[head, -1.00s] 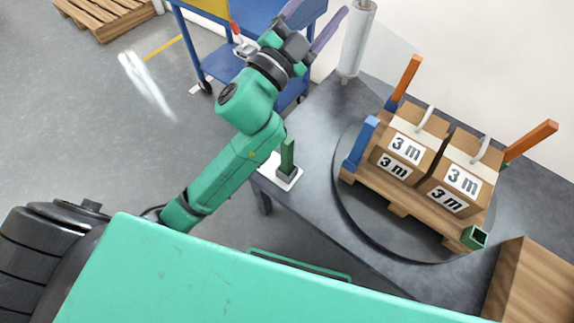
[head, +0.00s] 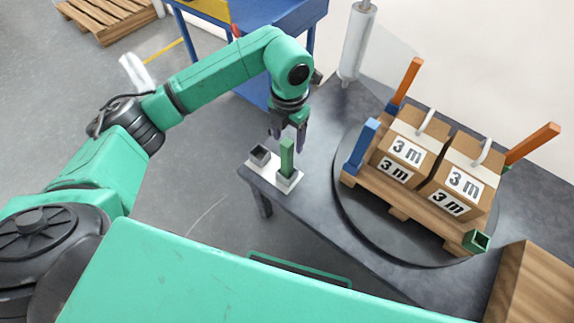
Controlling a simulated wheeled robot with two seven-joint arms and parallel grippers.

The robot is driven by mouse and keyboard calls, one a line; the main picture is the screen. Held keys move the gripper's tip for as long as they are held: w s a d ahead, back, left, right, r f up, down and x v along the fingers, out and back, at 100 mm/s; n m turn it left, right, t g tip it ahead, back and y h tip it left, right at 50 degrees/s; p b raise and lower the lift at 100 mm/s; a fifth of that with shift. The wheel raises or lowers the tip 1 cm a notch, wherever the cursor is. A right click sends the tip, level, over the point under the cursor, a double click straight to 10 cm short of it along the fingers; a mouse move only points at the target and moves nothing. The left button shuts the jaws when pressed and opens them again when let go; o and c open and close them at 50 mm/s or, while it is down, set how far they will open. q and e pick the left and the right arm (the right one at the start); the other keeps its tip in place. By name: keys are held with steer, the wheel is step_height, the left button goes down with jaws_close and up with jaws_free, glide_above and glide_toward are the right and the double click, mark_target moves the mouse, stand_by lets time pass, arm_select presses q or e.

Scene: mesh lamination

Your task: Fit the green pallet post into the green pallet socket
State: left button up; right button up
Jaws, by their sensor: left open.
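The green pallet post (head: 287,158) stands upright in a dark holder on a small white base at the near left edge of the dark table. My left gripper (head: 289,139) points down with its fingers open, at the top of the post in this view. It is empty, and I cannot tell whether the fingers are around the post or behind it. The green pallet socket (head: 476,241) is a hollow square at the near right corner of the wooden pallet (head: 398,203), with its opening showing. My right gripper is out of view.
An empty dark holder (head: 260,156) is beside the green post. A film roll (head: 357,40) stands behind. A wooden block (head: 525,285) is at right.

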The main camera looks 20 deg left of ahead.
mark_target(287, 154)
arm_select(q)
step_height(287, 154, down, 7)
steer(key=shift+s+a+f, duration=0.1)
steer(key=shift+s+a, duration=0.05)
jaws_close()
stand_by(1.4)
